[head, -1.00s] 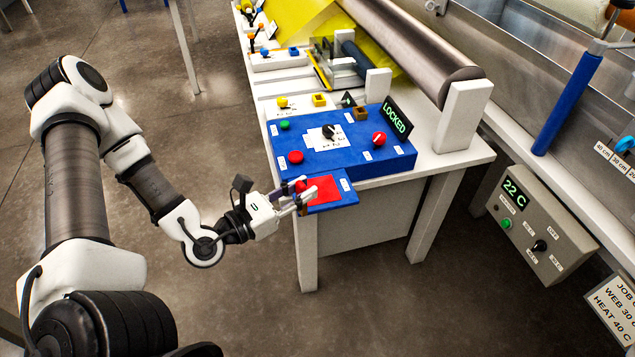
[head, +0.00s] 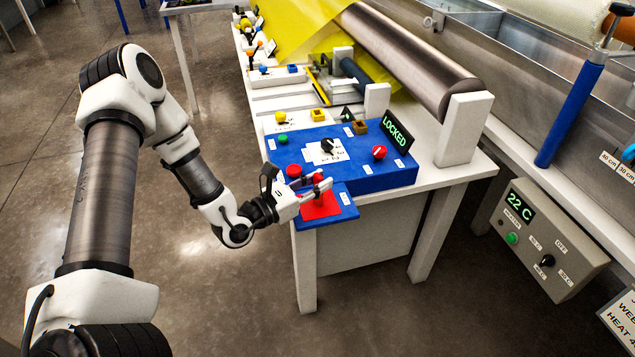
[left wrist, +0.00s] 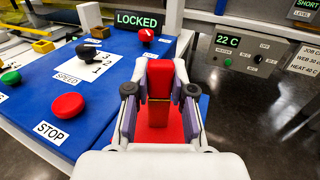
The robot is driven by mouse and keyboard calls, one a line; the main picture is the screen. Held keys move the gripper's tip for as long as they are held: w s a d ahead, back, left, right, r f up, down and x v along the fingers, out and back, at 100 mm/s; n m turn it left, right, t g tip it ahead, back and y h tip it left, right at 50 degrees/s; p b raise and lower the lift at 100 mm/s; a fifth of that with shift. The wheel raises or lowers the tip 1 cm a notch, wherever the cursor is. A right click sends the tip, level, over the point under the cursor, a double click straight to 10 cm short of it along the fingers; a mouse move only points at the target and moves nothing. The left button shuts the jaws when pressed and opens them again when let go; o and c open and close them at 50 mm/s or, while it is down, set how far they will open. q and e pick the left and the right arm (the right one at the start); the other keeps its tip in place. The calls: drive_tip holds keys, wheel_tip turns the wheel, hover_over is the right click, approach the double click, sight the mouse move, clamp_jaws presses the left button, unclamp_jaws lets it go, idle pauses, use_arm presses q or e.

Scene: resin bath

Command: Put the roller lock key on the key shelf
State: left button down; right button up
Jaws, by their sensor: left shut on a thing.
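The roller lock key (head: 319,182) is a red piece between the fingers of my left gripper (head: 317,187). The gripper is shut on it, and its fingers hide part of it. In the left wrist view the red key (left wrist: 159,82) stands between the two fingers (left wrist: 160,100). The key shelf (head: 347,211) is a small blue ledge with a red square pad (head: 320,211), at the near end of the blue console. The key is over the red pad; I cannot tell whether it touches it. My right gripper is not in view.
The blue console (head: 352,175) carries a red STOP button (head: 294,171), a green button (head: 282,139), a black speed knob (head: 327,146) and a red-and-white knob (head: 379,152). Its display (head: 397,131) reads LOCKED. A large roller (head: 415,60) stands behind. Floor is clear in front.

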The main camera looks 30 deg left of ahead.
use_arm(q)
drive_tip(key=shift+f, duration=0.2)
drive_tip(key=c, duration=1)
unclamp_jaws()
drive_tip(key=shift+r, duration=0.1)
